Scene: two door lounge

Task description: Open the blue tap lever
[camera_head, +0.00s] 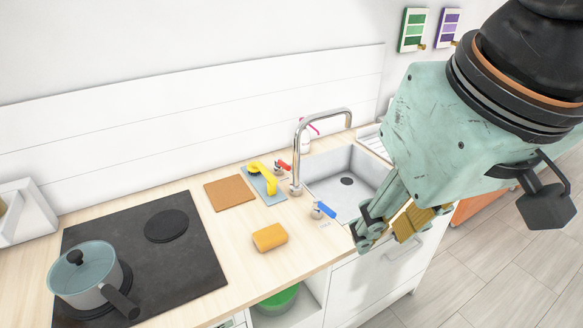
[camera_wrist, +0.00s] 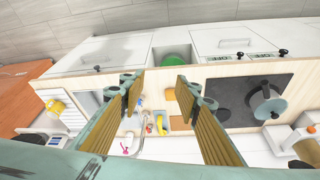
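The blue tap lever (camera_head: 326,210) sits on a small metal valve on the counter, in front of the tap (camera_head: 297,165) and beside the sink's left edge. In the wrist view the blue lever (camera_wrist: 140,100) is small and lies between the two fingers, near the left one. My gripper (camera_head: 385,230) is to the right of the lever in the head view, over the counter's front edge, and looks apart from it. In the wrist view my gripper (camera_wrist: 158,88) has its fingers spread wide with nothing between the pads.
A red lever (camera_head: 282,166) stands behind the tap. A pot (camera_head: 85,272) stands on the black hob (camera_head: 180,262). The sink (camera_head: 333,172) is empty.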

